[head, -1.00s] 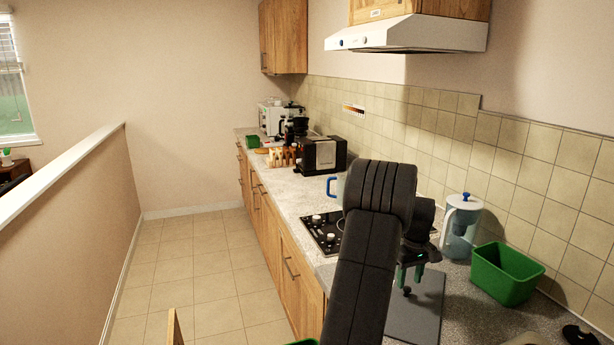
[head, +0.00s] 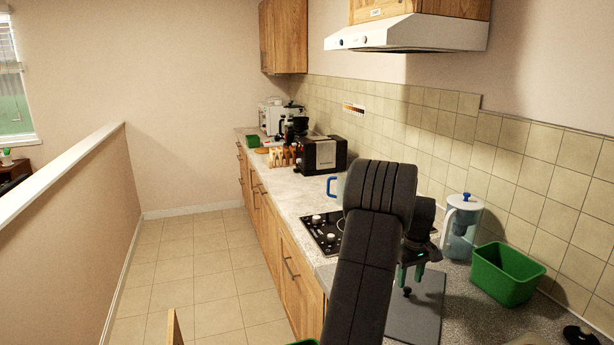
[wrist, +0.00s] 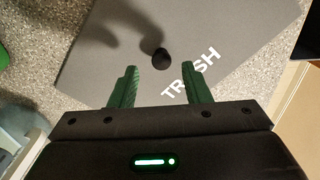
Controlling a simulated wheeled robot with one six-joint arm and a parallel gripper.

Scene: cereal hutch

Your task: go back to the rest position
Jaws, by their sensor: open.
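My gripper (head: 411,273) hangs above a grey panel (head: 424,312) set in the counter, right of the hob. In the wrist view my gripper (wrist: 158,87) shows two green fingers apart with nothing between them. The grey panel (wrist: 215,25) carries the word TRASH and a small black knob (wrist: 161,59), which shows just beyond the fingertips. The same knob (head: 407,292) shows below the fingers in the head view. My arm hides part of the counter and hob.
A green bin (head: 507,274) and a clear pitcher with a blue knob (head: 461,228) stand right of my gripper. The hob (head: 324,233), a blue-handled mug (head: 334,187) and a black toaster (head: 322,155) lie farther along the counter. A range hood (head: 410,34) is above. The floor aisle at left is clear.

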